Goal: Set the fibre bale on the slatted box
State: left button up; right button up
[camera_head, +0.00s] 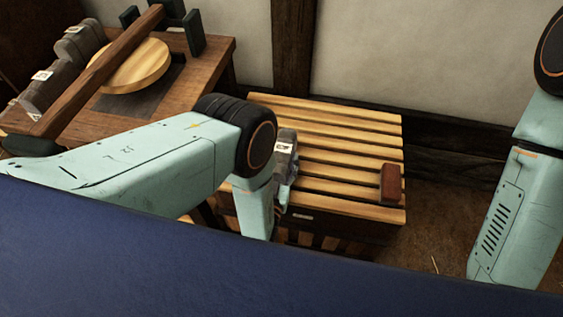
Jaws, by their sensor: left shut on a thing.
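The slatted box (345,128) stands against the wall in the middle, with a top of pale wooden slats. The fibre bale (288,158) is grey with a white tag, and most of it is hidden behind my left arm. My left gripper (283,188) is shut on the bale at the near left part of the slatted top. I cannot tell whether the bale touches the slats or hangs just above them. My right arm shows at the right edge, but its gripper is out of view.
A red-brown block (392,183) stands on the slats at the right end. A wooden table (205,75) at the left holds other grey tagged bales (45,88), a round wooden disc (150,72) and a long beam (95,80). The middle slats are clear.

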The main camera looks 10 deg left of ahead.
pick_arm(q)
jog(key=shift+r, duration=0.1)
jog(key=o, duration=1.3)
jog(key=shift+c, duration=0.2)
jog(key=shift+r, duration=0.1)
jog(key=shift+s, duration=0.1)
